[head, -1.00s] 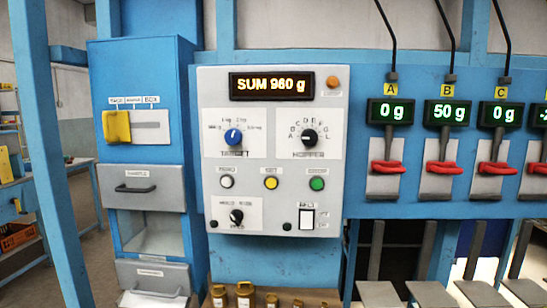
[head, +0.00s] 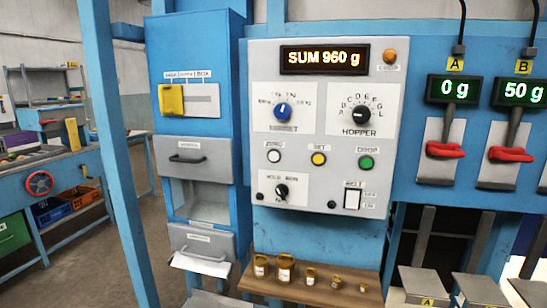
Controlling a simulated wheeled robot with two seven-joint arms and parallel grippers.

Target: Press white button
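The white button (head: 274,156) is a small round button on the grey control panel (head: 262,215), under a small label that seems to read ZERO. It is leftmost in a row with a yellow button (head: 319,158) and a green button (head: 366,162). The panel's display (head: 325,59) reads SUM 960 g. A white rocker switch (head: 352,199) sits lower right on the panel. Neither of my grippers is in view.
Red levers (head: 445,150) under scale displays are at the right.

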